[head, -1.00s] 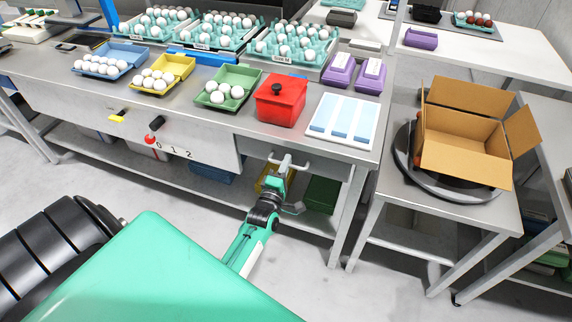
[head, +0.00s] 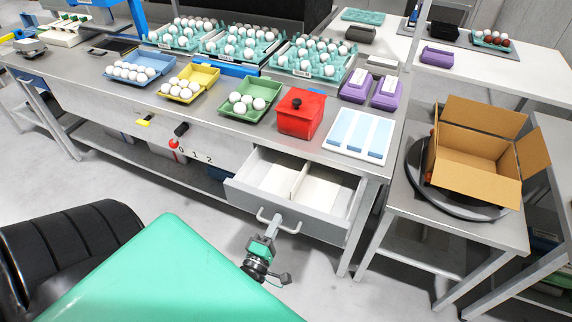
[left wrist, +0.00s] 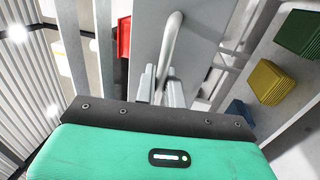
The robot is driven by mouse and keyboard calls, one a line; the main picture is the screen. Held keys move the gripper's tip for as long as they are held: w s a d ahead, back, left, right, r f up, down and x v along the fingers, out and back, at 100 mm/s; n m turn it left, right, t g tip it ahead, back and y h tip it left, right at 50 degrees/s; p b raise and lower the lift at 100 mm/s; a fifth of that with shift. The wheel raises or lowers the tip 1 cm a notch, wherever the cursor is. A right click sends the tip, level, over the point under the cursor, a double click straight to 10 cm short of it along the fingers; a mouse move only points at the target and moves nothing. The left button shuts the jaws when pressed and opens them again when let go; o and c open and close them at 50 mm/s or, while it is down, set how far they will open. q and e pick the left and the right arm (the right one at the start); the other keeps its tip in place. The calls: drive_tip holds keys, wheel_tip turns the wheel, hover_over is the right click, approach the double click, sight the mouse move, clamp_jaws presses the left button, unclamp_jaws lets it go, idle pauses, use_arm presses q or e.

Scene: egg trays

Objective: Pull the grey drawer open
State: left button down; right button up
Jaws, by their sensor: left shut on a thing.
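The grey drawer (head: 291,214) under the workbench is pulled well out. Its inside shows a divider and pale, empty-looking compartments. My left gripper (head: 268,230) is shut on the bar handle (head: 280,219) at the drawer's front. The left wrist view shows the fingers (left wrist: 158,88) on either side of the handle (left wrist: 173,40), against the grey drawer front (left wrist: 195,35). My right gripper is not in view.
On the workbench (head: 227,130) above are a red box (head: 301,113), a white and blue panel (head: 356,135) and open egg cartons. A cardboard box (head: 475,160) stands on a side table at right. The floor before the drawer is clear.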

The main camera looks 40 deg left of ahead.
use_arm(q)
drive_tip(key=r+v, duration=0.1)
drive_tip(key=v, duration=0.8)
drive_tip(key=shift+s+r+p, duration=0.2)
drive_tip(key=shift+r+p, duration=0.1)
drive_tip(key=shift+p, duration=0.15)
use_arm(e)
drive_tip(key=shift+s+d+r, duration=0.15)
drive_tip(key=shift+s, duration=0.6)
use_arm(q)
drive_tip(key=c, duration=1.7)
unclamp_jaws()
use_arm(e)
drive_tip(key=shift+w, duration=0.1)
